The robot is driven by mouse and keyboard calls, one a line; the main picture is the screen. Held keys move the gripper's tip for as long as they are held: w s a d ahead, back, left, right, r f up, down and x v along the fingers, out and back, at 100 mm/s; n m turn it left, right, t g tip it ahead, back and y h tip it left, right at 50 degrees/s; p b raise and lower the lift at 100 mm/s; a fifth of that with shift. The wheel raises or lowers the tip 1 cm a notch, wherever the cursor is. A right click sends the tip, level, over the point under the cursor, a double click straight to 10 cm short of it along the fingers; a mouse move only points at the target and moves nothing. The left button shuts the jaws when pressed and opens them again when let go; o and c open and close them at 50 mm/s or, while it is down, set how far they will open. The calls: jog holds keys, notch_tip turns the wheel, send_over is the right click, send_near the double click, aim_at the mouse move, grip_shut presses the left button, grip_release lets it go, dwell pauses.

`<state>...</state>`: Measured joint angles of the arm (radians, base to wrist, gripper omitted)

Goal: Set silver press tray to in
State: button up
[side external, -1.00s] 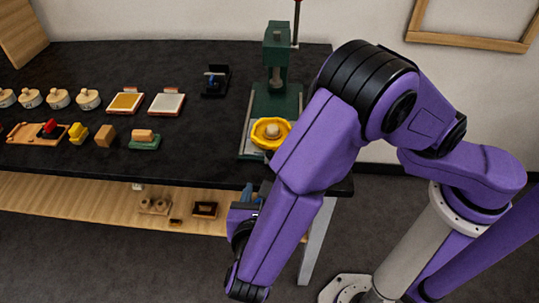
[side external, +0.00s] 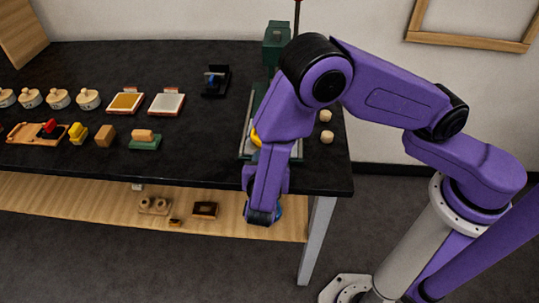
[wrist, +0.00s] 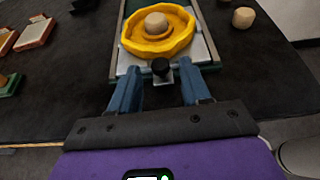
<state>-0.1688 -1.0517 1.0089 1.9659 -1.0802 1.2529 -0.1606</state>
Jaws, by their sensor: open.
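The silver press tray (wrist: 205,50) shows in the wrist view as a pale metal plate between dark rails. A yellow scalloped dish (wrist: 130,42) with a round beige knob sits on it. A black knob (wrist: 161,67) is on the tray's near edge. My gripper (wrist: 161,80) is open, its two blue fingers either side of and just short of the black knob, apparently not touching it. In the side view my arm hides most of the tray, the gripper fingers and part of the green press (side external: 276,45); a bit of the yellow dish (side external: 256,138) shows.
Two beige knobs (side external: 326,116) stand right of the press on the dark table (side external: 200,165). Gold and silver pads (side external: 166,104), a small black device (side external: 216,80), stamps and several lidded pots (side external: 88,99) stand to the left. A wooden shelf (side external: 100,205) runs below.

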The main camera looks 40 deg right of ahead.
jog(key=shift+x, duration=0.95)
grip_shut()
jog(key=w+d, duration=1)
jog(key=shift+w+d, duration=0.15)
jog(key=shift+w, duration=0.05)
grip_release()
jog(key=shift+s, duration=0.1)
jog(key=v, duration=1.7)
jog(key=shift+r, duration=0.15)
